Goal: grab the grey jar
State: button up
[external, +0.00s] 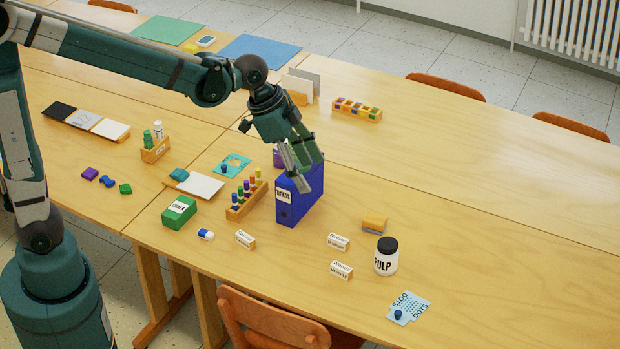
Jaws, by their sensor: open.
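A jar (386,262) with a dark lid and a pale body marked PULP stands upright on the table, right of centre toward the front edge. It is the only jar in view that looks grey or dark grey. My gripper (305,172) is open and points down at the blue BEADS box (301,201), to the left of the jar and well apart from it. The fingers overlap the top of the blue box in the picture; I cannot tell whether they touch it. Nothing shows between the fingers.
A purple item (279,156) is partly hidden behind the blue box. Small label blocks (339,241) and a yellow-grey block (375,223) lie near the jar. A blue DOTS card (408,307) lies in front of it. The table right of the jar is clear.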

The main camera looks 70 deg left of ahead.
aim_at(388, 243)
jog(key=w+f+m+b, duration=0.1)
jog(key=w+f, duration=0.6)
jog(key=f, duration=0.2)
jog(key=w+f+m+g+h+b, duration=0.1)
jog(key=w+f+m, duration=0.1)
jog(key=w+f, duration=0.6)
jog(key=w+f+m+g+b, duration=0.1)
jog(key=w+f+m, duration=0.1)
jog(key=w+f, duration=0.5)
jog(key=shift+w+d+f+h+b, duration=0.1)
jog(key=shift+w+f+h+b, duration=0.1)
jog(key=shift+f, duration=0.65)
jog(key=shift+w+d+f+h+b, duration=0.1)
jog(key=shift+f+h+b, duration=0.1)
jog(key=shift+f, duration=1)
jog(key=shift+x, duration=1.3)
jog(key=shift+b+x, duration=0.8)
jog(key=shift+x, duration=1.8)
jog(key=c, duration=1.2)
